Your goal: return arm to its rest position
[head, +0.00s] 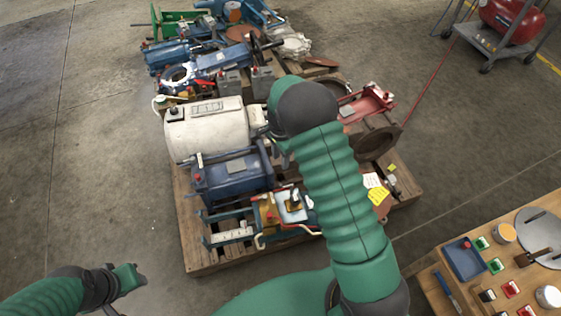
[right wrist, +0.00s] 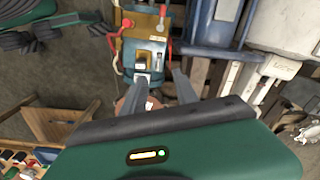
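My right arm (head: 340,190) reaches from the lower right up over the loaded pallet, its green ribbed forearm covering part of the load. Its gripper is mostly hidden behind the dark wrist joint in the head view. In the right wrist view my right gripper (right wrist: 158,82) shows two grey fingers spread apart, with nothing seen held between them. They point toward a yellow and blue device (right wrist: 145,45); I cannot tell whether they touch it. My left gripper (head: 128,280) is low at the left over bare floor, clear of the pallet; its finger opening cannot be made out.
The wooden pallet (head: 205,258) bears a white tank (head: 208,132), a blue machine (head: 232,172) and red metal parts (head: 368,104). More machinery stands behind. A wooden table (head: 437,297) with small items is at lower right. Floor at the left is free.

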